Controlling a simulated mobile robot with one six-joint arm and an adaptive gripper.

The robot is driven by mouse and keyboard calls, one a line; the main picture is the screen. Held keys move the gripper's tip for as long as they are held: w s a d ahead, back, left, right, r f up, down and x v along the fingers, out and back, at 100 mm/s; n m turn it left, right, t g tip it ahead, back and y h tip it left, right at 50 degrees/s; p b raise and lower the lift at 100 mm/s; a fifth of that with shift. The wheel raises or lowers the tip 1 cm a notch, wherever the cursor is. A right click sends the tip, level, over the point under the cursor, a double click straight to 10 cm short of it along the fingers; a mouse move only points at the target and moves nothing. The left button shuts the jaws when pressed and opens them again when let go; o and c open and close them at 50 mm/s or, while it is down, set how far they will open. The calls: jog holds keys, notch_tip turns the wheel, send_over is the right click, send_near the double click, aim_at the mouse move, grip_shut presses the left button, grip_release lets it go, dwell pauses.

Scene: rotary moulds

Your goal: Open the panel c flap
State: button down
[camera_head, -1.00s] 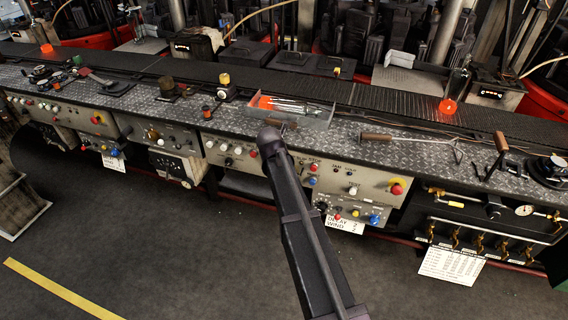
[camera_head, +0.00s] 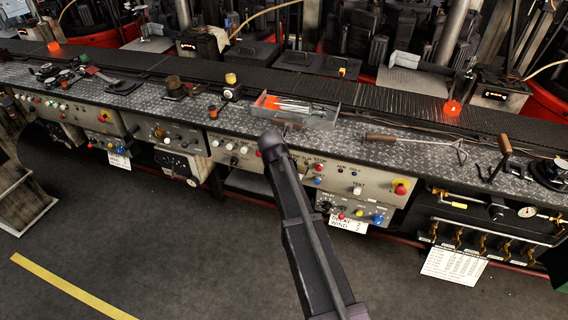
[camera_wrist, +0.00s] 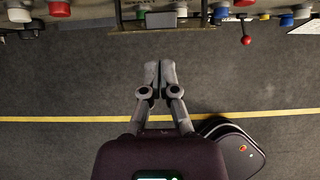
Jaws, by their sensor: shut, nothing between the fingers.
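My gripper (camera_wrist: 157,78) shows in the wrist view with its two grey fingers together and nothing between them. It is over the dark floor, below the bench edge in the picture. At the top of the wrist view, a dark framed ledge (camera_wrist: 190,24) sits between control panels, just beyond the fingertips and apart from them. In the head view, my arm covers part of the bench front between a beige panel (camera_head: 237,152) and another beige panel (camera_head: 340,176). The gripper is hidden there. No panel c label is readable, so I cannot tell which part is its flap.
A red-knobbed lever (camera_wrist: 246,40) hangs near the ledge in the wrist view. The bench top (camera_head: 390,152) holds a tool tray (camera_head: 318,120) and a wooden-handled hook (camera_head: 385,138). A valve panel (camera_head: 480,218) is at right. The floor (camera_head: 180,255) in front is clear.

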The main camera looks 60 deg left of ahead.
notch_tip(320, 180, up, 7)
jog(key=w+a+p, duration=0.1)
jog(key=p, duration=0.5)
jog(key=shift+w+a, duration=0.25)
jog(key=shift+w, duration=0.15)
jog(key=shift+f, duration=0.1)
dwell(0.3)
